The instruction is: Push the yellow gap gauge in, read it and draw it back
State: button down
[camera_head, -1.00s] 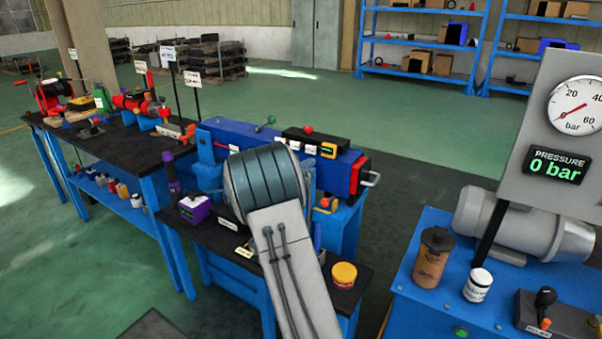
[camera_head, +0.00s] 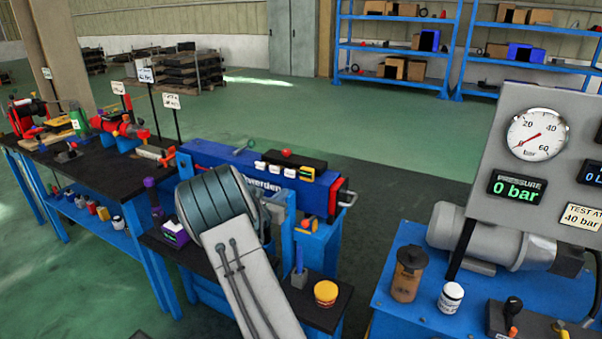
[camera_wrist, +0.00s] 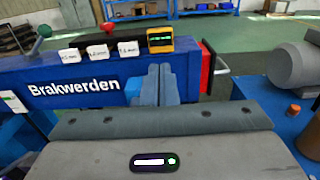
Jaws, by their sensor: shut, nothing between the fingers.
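The yellow gap gauge (camera_head: 307,174), a small yellow box with a dark face and green display, sits at the right end of the black block on top of the blue beam (camera_head: 250,184). In the wrist view the gauge (camera_wrist: 160,40) stands just beyond my fingertips, and its reading is too small to make out. My gripper (camera_wrist: 159,72) is shut and empty, its two grey-blue fingers side by side, overlapping the beam's front face in the picture. I cannot tell whether they touch it. In the head view my own arm hides most of the gripper.
A red knob (camera_head: 286,153) and several white labels sit left of the gauge. A red end plate with a grey handle (camera_head: 347,199) is at the beam's right end. A yellow-lidded jar (camera_head: 326,292) stands on the near bench. The pressure panel (camera_head: 540,160) reads 0 bar.

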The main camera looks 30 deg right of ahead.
aim_at(305, 173)
jog(key=p+x, duration=0.2)
jog(key=x, duration=1.1)
jog(key=shift+d+p, duration=0.1)
jog(key=shift+p, duration=0.3)
jog(key=shift+w+f, duration=0.1)
jog(key=shift+w, duration=0.05)
